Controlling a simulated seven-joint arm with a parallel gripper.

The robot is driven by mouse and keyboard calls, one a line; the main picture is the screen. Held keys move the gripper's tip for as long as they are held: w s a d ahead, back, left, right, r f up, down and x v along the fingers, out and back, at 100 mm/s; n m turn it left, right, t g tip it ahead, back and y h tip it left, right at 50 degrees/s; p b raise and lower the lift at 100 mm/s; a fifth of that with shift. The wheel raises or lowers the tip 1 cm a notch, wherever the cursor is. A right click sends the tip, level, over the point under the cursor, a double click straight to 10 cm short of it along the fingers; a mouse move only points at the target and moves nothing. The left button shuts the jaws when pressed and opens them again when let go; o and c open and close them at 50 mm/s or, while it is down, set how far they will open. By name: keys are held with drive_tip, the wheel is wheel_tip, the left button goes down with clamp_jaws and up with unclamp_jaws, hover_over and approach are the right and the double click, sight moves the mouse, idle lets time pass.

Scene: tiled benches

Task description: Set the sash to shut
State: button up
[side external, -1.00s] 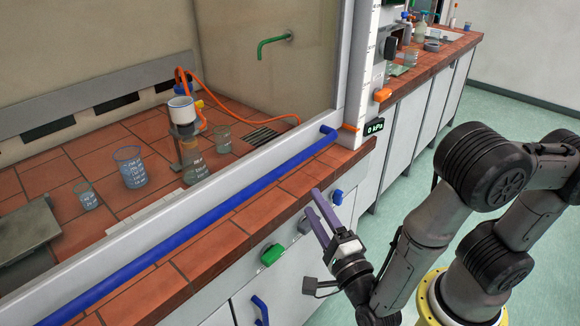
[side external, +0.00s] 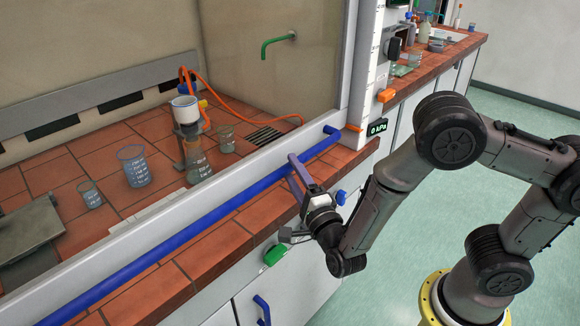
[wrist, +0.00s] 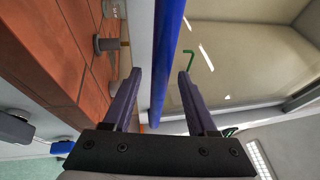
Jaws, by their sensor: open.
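The sash is a clear pane with a white bottom rail (side external: 262,158) and a long blue handle bar (side external: 215,197) along its front in the side view. The rail runs low across the front of the tiled bench; any gap beneath it is hard to judge. My gripper (side external: 294,166) is open, with its purple-grey fingers pointing up at the right part of the bar. In the wrist view, the blue bar (wrist: 166,50) runs through the space between my two open fingers (wrist: 160,76). I cannot tell whether either finger touches it.
Behind the sash stand beakers (side external: 134,166) and a funnel setup (side external: 187,125) with an orange hose. Coloured knobs (side external: 274,255) sit on the bench front below my gripper. A pressure display (side external: 377,127) hangs on the right post. The floor at right is clear.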

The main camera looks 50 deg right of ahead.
drive_tip(key=shift+x, duration=1.05)
clamp_jaws()
idle(0.7)
